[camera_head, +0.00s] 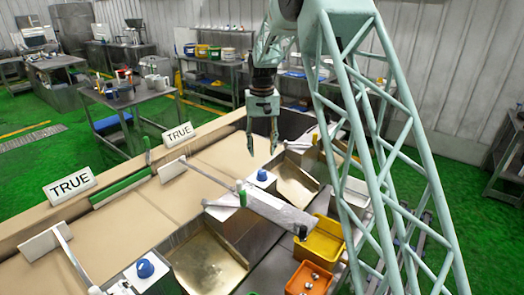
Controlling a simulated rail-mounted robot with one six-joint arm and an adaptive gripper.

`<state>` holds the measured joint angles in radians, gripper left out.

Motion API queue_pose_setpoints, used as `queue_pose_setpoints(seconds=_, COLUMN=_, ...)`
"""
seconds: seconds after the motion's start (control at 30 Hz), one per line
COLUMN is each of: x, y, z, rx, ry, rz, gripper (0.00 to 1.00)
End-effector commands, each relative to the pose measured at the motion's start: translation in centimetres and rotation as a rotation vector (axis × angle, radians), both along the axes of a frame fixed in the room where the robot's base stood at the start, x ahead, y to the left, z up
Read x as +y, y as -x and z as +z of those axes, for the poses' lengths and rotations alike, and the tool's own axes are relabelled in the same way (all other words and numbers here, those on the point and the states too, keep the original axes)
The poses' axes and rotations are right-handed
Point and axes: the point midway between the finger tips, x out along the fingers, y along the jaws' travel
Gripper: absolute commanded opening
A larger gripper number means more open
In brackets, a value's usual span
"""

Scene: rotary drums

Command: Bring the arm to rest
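My gripper (262,146) hangs from my pale green arm, pointing down, near the far right end of the tan work surface (125,222). Its two fingers are apart with a gap between them, and nothing shows in the gap. It appears in front of the dark recess at the far end, above the surface. A blue-topped button (262,175) on a white block is below it in the picture. My lattice arm link covers part of the right side.
Two "TRUE" signs stand along the left edge (71,185). Metal trays (208,262), a second blue button (145,268), a yellow bin (322,240) and an orange bin (312,279) are in front. Barrier arms cross the surface. Tables and shelves stand behind.

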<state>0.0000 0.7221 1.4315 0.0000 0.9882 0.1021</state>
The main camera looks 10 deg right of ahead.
Motion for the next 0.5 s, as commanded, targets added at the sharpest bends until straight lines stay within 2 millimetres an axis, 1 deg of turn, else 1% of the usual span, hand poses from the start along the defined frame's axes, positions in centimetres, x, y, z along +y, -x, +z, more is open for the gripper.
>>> queue_pose_setpoints(seconds=0.17, x=0.0, y=0.0, z=0.0, rx=0.0, ry=0.0, rz=0.0, gripper=0.38)
queue_pose_setpoints(seconds=0.27, x=0.0, y=0.2, z=0.3, rx=-0.002, ry=0.0, rz=0.0, gripper=0.38)
queue_pose_setpoints(seconds=0.37, x=0.0, y=0.6, z=1.1, rx=-0.007, ry=0.0, rz=0.001, gripper=0.38)
queue_pose_setpoints(seconds=0.5, x=0.0, y=1.8, z=2.5, rx=-0.015, ry=0.001, rz=0.004, gripper=0.38)
